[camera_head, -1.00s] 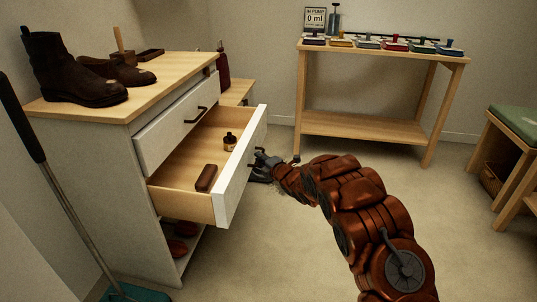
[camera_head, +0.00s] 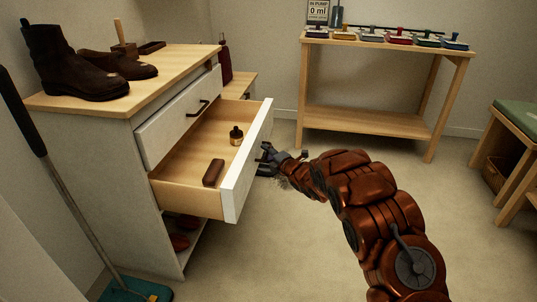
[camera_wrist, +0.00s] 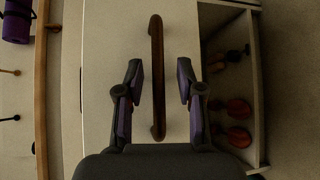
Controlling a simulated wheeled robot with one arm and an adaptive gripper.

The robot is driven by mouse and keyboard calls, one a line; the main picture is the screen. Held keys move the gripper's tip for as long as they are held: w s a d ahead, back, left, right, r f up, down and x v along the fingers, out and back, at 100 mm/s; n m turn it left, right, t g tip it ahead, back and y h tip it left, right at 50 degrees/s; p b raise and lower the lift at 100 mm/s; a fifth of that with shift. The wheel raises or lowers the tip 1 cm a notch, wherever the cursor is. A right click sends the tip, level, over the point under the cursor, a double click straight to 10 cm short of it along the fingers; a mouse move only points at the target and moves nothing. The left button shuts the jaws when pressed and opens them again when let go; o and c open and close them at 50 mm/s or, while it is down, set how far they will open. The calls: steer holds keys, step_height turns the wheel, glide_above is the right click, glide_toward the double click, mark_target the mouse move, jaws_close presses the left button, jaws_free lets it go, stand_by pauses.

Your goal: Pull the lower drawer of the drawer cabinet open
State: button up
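The drawer cabinet (camera_head: 105,165) stands at left in the head view. Its lower drawer (camera_head: 246,165) is pulled well out, and its inside shows. A small dark bottle (camera_head: 236,136) and a brown block-like item (camera_head: 213,173) lie in it. The upper drawer (camera_head: 173,125) is closed. My gripper (camera_head: 265,161) is right at the outer face of the lower drawer. In the wrist view my gripper (camera_wrist: 160,82) is open, with one finger on each side of the drawer's bar handle (camera_wrist: 157,40). Gaps show between the fingers and the handle.
Boots and shoes (camera_head: 75,68) stand on the cabinet top. A broom-like tool (camera_head: 60,210) leans at its left. Reddish shoes (camera_head: 180,241) sit on the open shelf below the drawer. A pump table (camera_head: 385,117) stands at the back. Floor (camera_head: 270,255) before the drawer is clear.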

steer(key=v, duration=1.2)
stand_by(0.4)
steer(key=shift+d, duration=0.1)
steer(key=s+d+r+m+g+h+p, duration=0.1)
steer(key=s+d+r+m+h+p, duration=0.3)
steer(key=d+r+p, duration=0.55)
steer(key=s+d+r+m+g+h+p, duration=0.15)
steer(key=d+r+m+h+p, duration=0.45)
steer(key=r, duration=0.6)
steer(key=s+d+r+m+g+h+p, duration=0.2)
steer(key=s+d+r+m+p, duration=0.25)
steer(key=s+r, duration=0.35)
steer(key=s+a+r+m+g+y+p, duration=0.1)
steer(key=s+a+r+m+g+p, duration=0.2)
steer(key=s, duration=1.1)
steer(key=s+a+r+m+g+y+p, duration=0.1)
steer(key=s+a+r+m+g+p, duration=0.3)
steer(key=s+r+p, duration=0.5)
steer(key=s+a+r+m+g+y+p, duration=0.1)
steer(key=s+a+r+m+g+p, duration=0.2)
steer(key=s, duration=1.7)
step_height(320, 180, up, 4)
steer(key=m+g+p, duration=0.1)
steer(key=p, duration=0.4)
steer(key=shift+a+y, duration=0.3)
steer(key=shift+a, duration=0.1)
